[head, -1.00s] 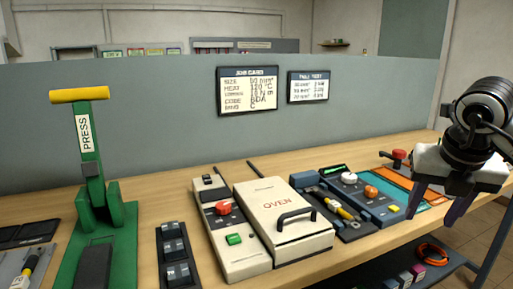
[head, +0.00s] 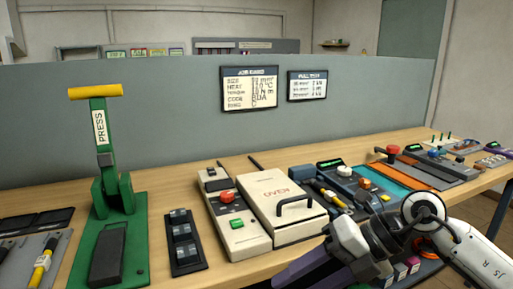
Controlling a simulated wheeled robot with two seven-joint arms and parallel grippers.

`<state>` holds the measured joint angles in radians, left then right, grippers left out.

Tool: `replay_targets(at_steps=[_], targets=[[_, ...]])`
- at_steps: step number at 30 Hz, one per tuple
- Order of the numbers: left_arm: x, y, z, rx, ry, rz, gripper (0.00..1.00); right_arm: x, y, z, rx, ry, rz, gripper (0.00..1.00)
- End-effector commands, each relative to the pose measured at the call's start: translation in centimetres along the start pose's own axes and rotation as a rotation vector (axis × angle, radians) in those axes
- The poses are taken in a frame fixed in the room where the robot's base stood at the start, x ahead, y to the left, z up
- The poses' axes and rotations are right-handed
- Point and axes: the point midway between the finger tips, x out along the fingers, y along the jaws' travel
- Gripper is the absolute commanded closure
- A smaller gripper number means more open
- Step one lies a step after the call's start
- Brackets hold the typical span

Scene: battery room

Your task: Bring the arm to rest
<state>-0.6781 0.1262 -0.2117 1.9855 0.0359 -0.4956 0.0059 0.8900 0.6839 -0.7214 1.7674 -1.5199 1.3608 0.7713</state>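My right arm comes in from the lower right. My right gripper (head: 292,272) is low in front of the bench's front edge, below the oven, with its dark purple fingers pointing left. The fingers overlap from this side, so I cannot tell whether they are apart. I see nothing held in them, though their lower part is cut off by the picture's bottom edge. My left arm and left gripper are not in view.
The wooden bench (head: 208,262) carries a green press (head: 107,195) with a yellow handle, a white oven (head: 283,192), a control box (head: 230,225) with red and green buttons, and several tools and trays. A grey partition (head: 160,130) stands behind. A lower shelf is partly hidden by my arm.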

Motion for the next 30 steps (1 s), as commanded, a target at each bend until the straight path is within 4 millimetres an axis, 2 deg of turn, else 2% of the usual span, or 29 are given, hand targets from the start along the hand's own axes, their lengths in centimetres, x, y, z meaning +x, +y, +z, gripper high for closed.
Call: replay_targets(at_steps=[1, 2, 3, 6, 8, 11, 14, 15, 17, 19, 21, 23, 24, 27, 30], targets=[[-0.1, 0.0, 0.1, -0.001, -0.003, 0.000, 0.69, 2.5, 2.4, -2.0, 0.030, 0.048, 0.176, 0.53], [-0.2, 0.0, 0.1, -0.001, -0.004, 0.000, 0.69, 3.3, 4.0, -2.8, 0.051, 0.059, 0.279, 0.53], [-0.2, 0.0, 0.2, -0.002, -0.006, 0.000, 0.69, 3.9, 5.8, -3.4, 0.091, 0.064, 0.413, 0.53], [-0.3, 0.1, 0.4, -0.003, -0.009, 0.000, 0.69, 4.0, 9.3, -3.9, 0.241, 0.039, 0.724, 0.53], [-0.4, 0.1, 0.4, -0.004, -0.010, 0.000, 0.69, 3.4, 10.0, -3.2, 0.364, -0.005, 0.889, 0.53], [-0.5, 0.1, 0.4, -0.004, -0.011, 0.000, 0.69, 2.4, 8.7, -1.3, 0.621, -0.118, 1.114, 0.53], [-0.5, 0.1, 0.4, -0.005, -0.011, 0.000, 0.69, 2.3, 4.0, 0.6, 0.931, -0.266, 1.258, 0.53], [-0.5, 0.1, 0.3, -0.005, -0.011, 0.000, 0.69, 2.6, 1.2, 0.9, 1.068, -0.333, 1.289, 0.53], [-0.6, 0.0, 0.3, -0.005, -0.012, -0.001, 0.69, 3.6, -3.4, 0.8, 1.277, -0.432, 1.306, 0.53], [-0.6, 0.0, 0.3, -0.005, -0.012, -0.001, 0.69, 5.1, -8.3, -0.4, 1.492, -0.531, 1.287, 0.53], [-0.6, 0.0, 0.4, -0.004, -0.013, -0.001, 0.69, 6.9, -13.0, -2.5, 1.691, -0.613, 1.240, 0.53], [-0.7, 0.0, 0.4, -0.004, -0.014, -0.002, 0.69, 8.5, -16.6, -4.9, 1.851, -0.674, 1.181, 0.53], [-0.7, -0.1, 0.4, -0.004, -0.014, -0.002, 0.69, 9.6, -18.7, -6.7, 1.950, -0.708, 1.135, 0.53], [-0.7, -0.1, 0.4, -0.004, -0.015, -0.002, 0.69, 12.0, -22.8, -11.6, 2.165, -0.770, 1.012, 0.53], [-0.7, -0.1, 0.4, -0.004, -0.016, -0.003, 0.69, 13.7, -25.4, -15.8, 2.324, -0.802, 0.900, 0.53]])
